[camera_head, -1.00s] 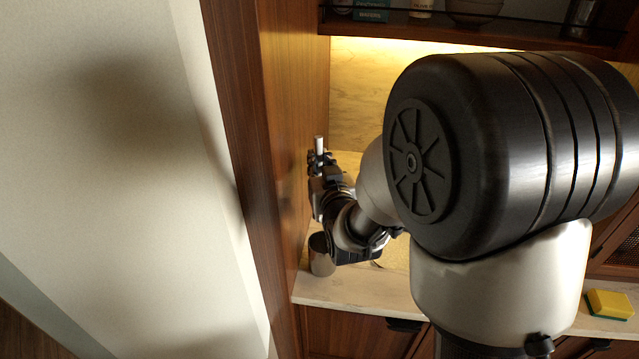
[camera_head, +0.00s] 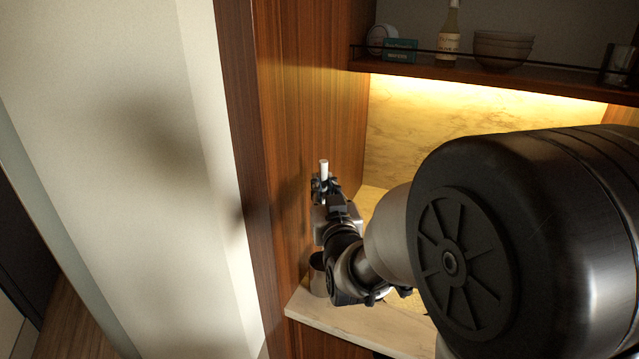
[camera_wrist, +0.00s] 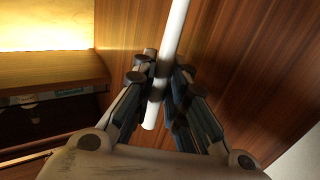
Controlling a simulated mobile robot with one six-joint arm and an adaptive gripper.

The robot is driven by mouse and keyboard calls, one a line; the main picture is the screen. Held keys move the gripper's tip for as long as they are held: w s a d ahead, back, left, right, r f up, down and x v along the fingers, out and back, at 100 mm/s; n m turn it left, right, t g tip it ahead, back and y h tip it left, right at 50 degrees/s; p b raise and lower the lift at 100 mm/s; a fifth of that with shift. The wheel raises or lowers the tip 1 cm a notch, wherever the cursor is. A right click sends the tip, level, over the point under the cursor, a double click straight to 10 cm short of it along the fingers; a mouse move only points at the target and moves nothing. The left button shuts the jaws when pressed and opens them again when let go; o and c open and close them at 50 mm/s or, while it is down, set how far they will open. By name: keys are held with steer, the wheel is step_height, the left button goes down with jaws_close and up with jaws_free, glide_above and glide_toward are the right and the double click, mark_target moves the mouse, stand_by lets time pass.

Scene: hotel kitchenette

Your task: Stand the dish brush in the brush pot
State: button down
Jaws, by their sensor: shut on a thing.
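My gripper (camera_head: 322,184) is shut on the white handle of the dish brush (camera_head: 323,168). The handle's upper end sticks up above the fingers in the head view. In the wrist view the white handle (camera_wrist: 174,38) runs between the fingertips (camera_wrist: 158,85), and one end shows just past them. The brush head is not visible in either view. A metal pot (camera_head: 317,277), which looks like the brush pot, stands on the counter near the left wooden panel, partly hidden by my wrist. The gripper is above it; I cannot tell how exactly they line up.
A wooden side panel (camera_head: 300,110) rises close to the left of my gripper. A shelf (camera_head: 480,75) above the counter holds a bottle (camera_head: 449,32), bowls (camera_head: 502,50) and a small box (camera_head: 400,50). The pale counter edge (camera_head: 345,328) shows below.

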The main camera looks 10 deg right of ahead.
steer(key=shift+f+b, duration=0.9)
steer(key=shift+f, duration=1)
step_height(320, 180, down, 5)
steer(key=b, duration=0.5)
steer(key=shift+f, duration=1)
steer(key=c, duration=1.5)
jaws_free()
step_height(320, 180, up, 10)
